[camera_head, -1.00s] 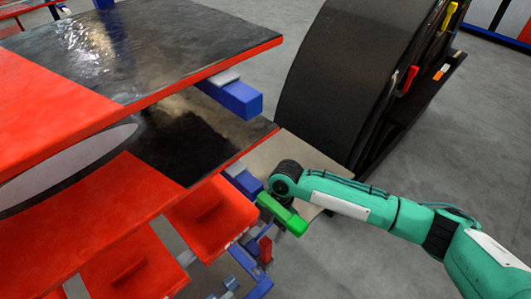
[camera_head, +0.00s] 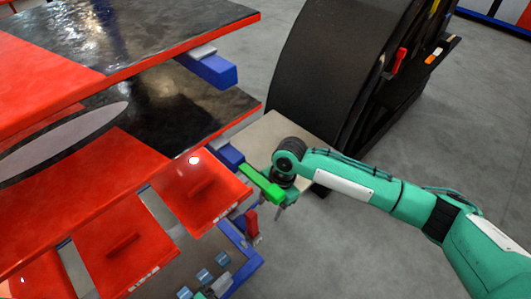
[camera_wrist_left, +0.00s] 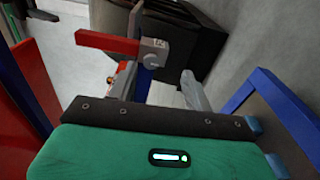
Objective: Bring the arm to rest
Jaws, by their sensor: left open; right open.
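My right arm (camera_head: 360,183), teal, comes in from the right. Its gripper (camera_head: 288,195) is beside a green clamp handle (camera_head: 263,186) at the right edge of the red-and-blue rack; whether they touch I cannot tell. In the left wrist view my left gripper (camera_wrist_left: 160,88) is open, fingers apart. A red handle (camera_wrist_left: 108,43) on a grey bracket (camera_wrist_left: 152,50) lies beyond the fingertips, apparently not gripped. In the head view, a small teal piece (camera_head: 222,284) at the bottom edge appears to be part of my left gripper; its fingers are hard to make out there.
Red and black shelf panels (camera_head: 150,50) fill the left, with a blue beam end (camera_head: 210,68) sticking out. A large black curved part (camera_head: 335,70) stands behind my right arm. A blue frame (camera_head: 245,262) is below. Grey floor (camera_head: 440,140) is clear at right.

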